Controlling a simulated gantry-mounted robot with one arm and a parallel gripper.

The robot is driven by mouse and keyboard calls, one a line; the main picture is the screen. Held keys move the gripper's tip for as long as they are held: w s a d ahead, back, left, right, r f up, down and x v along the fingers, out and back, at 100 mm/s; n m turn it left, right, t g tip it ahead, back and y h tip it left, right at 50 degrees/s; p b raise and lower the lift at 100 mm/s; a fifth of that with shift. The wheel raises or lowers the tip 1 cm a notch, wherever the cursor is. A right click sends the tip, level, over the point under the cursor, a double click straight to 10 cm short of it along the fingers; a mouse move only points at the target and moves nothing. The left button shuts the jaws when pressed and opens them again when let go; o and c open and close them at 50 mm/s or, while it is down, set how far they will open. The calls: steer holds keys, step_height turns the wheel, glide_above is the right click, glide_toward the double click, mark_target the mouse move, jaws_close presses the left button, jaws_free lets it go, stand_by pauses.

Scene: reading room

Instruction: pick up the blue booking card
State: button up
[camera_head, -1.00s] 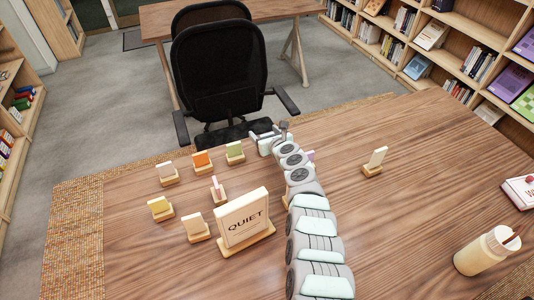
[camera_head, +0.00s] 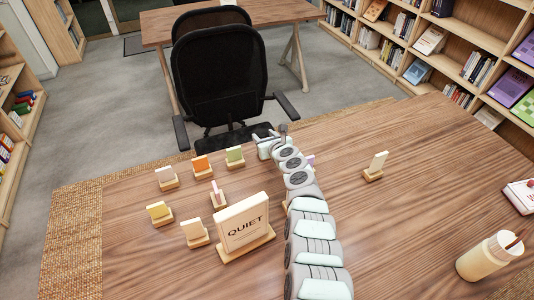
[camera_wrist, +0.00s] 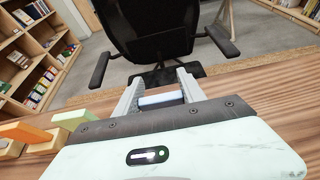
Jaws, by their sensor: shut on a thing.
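The blue booking card (camera_wrist: 161,100) shows in the wrist view as a pale blue edge between my two fingers. My gripper (camera_wrist: 161,97) is shut on it. In the head view my gripper (camera_head: 268,142) is at the far edge of the desk, right of the green card (camera_head: 234,154). The blue card cannot be made out there. Whether the card is clear of its holder or the desk cannot be told.
Left of my arm stand an orange card (camera_head: 201,163), a yellow card (camera_head: 158,210), several pale cards and the QUIET sign (camera_head: 243,222). A purple card (camera_head: 310,160) is partly behind my arm. A cream card (camera_head: 378,161) stands right. A black chair (camera_head: 220,75) is beyond.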

jaws_close()
stand_by(0.3)
